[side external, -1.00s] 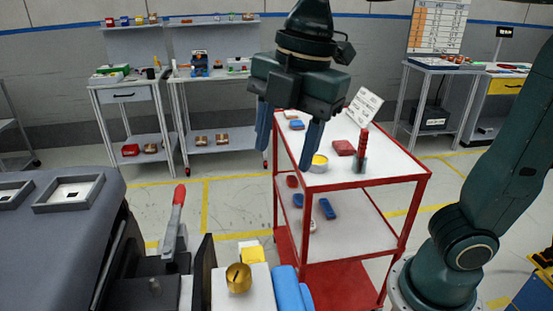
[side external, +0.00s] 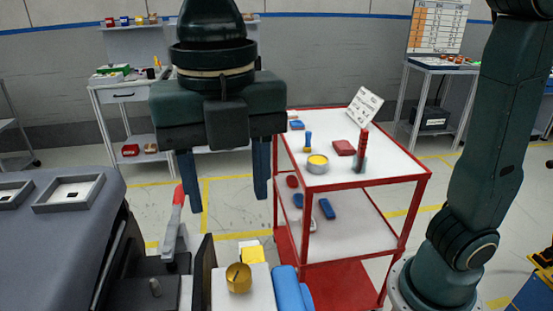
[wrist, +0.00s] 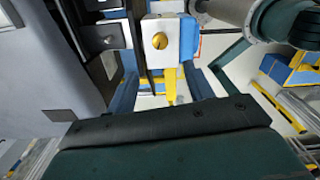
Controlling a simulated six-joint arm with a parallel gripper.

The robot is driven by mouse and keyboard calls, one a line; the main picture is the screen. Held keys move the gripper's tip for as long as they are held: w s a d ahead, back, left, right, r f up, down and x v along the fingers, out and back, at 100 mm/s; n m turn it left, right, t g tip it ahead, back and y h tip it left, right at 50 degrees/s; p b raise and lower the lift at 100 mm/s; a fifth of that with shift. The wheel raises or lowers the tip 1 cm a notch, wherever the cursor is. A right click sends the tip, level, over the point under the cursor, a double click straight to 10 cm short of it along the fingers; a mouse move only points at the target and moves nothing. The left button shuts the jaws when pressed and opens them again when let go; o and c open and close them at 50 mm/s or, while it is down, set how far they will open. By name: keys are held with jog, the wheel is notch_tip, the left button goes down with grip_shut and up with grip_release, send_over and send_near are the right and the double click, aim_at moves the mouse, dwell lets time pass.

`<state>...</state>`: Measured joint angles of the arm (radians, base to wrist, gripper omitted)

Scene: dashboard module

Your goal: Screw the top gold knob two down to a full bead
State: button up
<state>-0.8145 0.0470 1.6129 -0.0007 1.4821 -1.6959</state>
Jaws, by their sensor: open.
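A gold knob (side external: 238,278) sits on a white block (side external: 261,291) at the bottom centre of the side view. In the wrist view the gold knob (wrist: 159,41) shows on the face of the white block (wrist: 161,56). Only one gold knob can be made out. My gripper (side external: 225,205) is open and empty, pointing down, with its two blue fingers wide apart above and behind the knob in the picture. In the wrist view my blue fingers (wrist: 161,90) show to either side below the white block, clear of the knob. Any bead is too small to see.
A red-handled clamp (side external: 177,215) stands left of the knob, beside a dark upright plate (side external: 203,272). Blue padded pieces (side external: 287,288) lie just right of the block. A red cart (side external: 345,182) with small parts stands behind to the right. A grey housing (side external: 60,235) fills the left.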

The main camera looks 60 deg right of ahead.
aim_at(238, 272)
notch_tip(238, 272, down, 13)
jog(key=shift+f, duration=0.15)
dwell(0.5)
jog(key=c, duration=1)
